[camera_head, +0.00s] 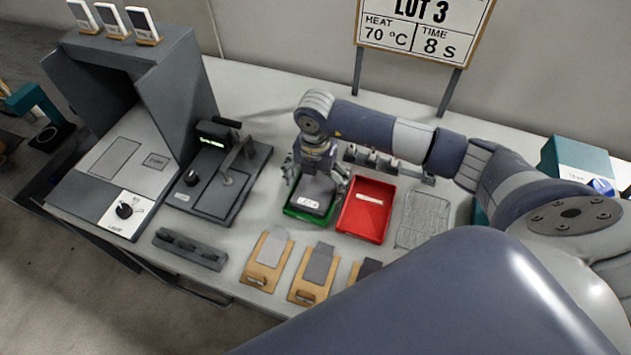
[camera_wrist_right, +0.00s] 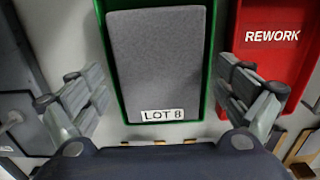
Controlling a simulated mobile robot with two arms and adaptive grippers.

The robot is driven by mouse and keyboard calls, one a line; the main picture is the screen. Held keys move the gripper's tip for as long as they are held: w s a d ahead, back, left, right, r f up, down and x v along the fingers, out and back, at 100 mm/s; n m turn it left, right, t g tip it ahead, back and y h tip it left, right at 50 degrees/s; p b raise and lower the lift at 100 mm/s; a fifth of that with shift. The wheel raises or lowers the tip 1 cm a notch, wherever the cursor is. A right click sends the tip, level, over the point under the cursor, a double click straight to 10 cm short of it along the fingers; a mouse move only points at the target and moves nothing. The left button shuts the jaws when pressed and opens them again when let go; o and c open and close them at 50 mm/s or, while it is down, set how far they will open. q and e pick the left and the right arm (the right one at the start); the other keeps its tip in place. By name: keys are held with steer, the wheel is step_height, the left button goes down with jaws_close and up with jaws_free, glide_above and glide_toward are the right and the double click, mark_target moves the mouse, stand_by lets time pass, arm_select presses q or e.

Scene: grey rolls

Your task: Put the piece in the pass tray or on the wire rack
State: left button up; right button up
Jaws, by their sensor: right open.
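A grey flat block (camera_wrist_right: 160,60) with a white "LOT 8" label (camera_wrist_right: 162,115) at its near end lies in the green tray (camera_head: 306,215). The block also shows in the head view (camera_head: 313,201). My right gripper (camera_head: 318,183) is over the green tray. Its fingers are open, one to each side of the block and apart from it in the right wrist view. The wire rack (camera_head: 424,219) is empty, right of the red tray. My left gripper is not in view.
The red "REWORK" tray (camera_head: 367,209) stands beside the green tray, empty but for its label. Wooden boards with grey strips (camera_head: 269,261) line the front edge. A grey device (camera_head: 219,181) and hooded booth (camera_head: 185,85) stand left. A "LOT 3" sign (camera_head: 424,27) stands behind.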

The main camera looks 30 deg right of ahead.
mark_target(315, 186)
steer(key=shift+r, duration=0.3)
step_height(315, 186, up, 12)
steer(key=b, duration=0.2)
steer(key=shift+f, duration=0.15)
stand_by(0.4)
